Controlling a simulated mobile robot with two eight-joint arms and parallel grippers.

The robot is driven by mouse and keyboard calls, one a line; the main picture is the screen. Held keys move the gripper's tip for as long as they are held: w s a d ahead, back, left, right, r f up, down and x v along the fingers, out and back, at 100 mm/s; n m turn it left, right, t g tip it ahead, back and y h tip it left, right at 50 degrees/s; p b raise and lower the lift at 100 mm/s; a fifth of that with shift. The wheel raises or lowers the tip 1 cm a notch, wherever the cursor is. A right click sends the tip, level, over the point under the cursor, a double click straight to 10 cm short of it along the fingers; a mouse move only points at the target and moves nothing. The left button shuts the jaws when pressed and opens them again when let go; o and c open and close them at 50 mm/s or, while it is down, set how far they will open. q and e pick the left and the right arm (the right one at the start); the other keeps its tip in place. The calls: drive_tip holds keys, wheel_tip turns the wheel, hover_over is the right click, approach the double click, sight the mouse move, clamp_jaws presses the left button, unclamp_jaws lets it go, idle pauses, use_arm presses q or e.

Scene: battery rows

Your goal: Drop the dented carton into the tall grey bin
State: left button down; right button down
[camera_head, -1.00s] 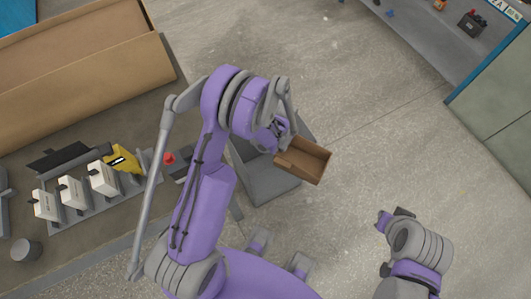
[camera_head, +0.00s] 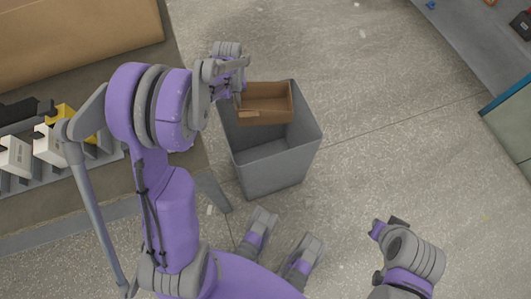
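The brown open-topped carton (camera_head: 266,116) shows over the far part of the tall grey bin (camera_head: 275,178), within the bin's outline in this view. My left gripper (camera_head: 239,98) is at the carton's left side and appears shut on its left wall. The fingertips are small and partly hidden by the wrist. The carton's height above the bin rim is hard to judge. The bin stands upright on the floor and its near inside shows empty. My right gripper (camera_head: 388,226) is off to the lower right, away from both; its fingers are too unclear to read.
A workbench on the left holds a rack with white units (camera_head: 48,146) and a yellow one (camera_head: 62,117). A large cardboard box (camera_head: 75,45) lies behind them. A grey bench (camera_head: 480,40) stands at upper right. Open concrete floor lies right of the bin.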

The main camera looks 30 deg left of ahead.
use_arm(q)
drive_tip(key=shift+f+b, duration=1.65)
drive_tip(key=shift+f, duration=1.25)
drive_tip(key=c, duration=1)
unclamp_jaws()
drive_tip(key=shift+o, duration=0.2)
wheel_tip(320, 180, up, 11)
drive_tip(key=p, duration=0.2)
drive_tip(key=shift+p, duration=0.4)
drive_tip(key=shift+d, duration=0.15)
